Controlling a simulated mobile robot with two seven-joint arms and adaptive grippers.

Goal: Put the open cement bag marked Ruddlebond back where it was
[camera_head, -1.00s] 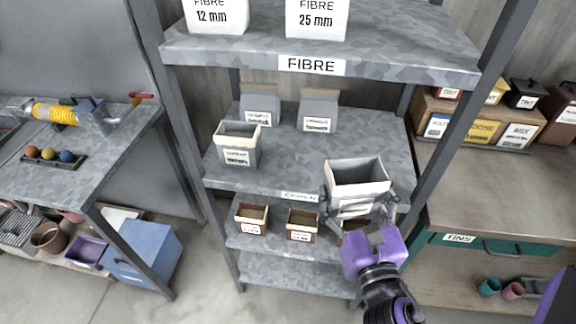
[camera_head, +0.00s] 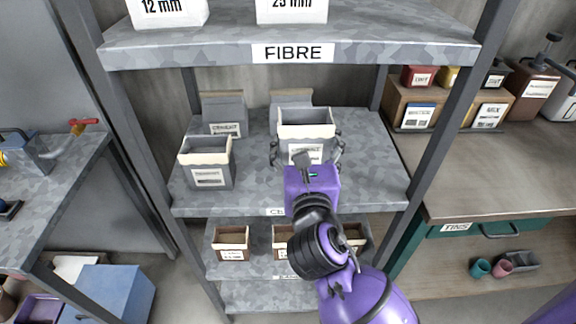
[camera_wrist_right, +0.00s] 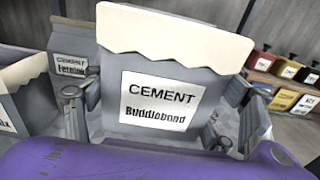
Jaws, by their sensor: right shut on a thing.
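The open cement bag (camera_head: 306,124) is grey with a torn cream rim. In the right wrist view the bag (camera_wrist_right: 160,85) bears a label reading CEMENT Ruddlebond. My right gripper (camera_head: 306,152) is shut on it, with a finger at each side, and holds it upright over the cement shelf (camera_head: 370,165). Whether its base touches the shelf is hidden by the gripper and wrist. My left gripper is not in view.
Another open bag (camera_head: 207,163) stands at the shelf's left front. Closed bags stand behind, one at back left (camera_head: 223,114) and one mostly hidden at back middle (camera_head: 290,98). Shelf posts (camera_head: 440,120) bound both sides. The shelf's right part is clear.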

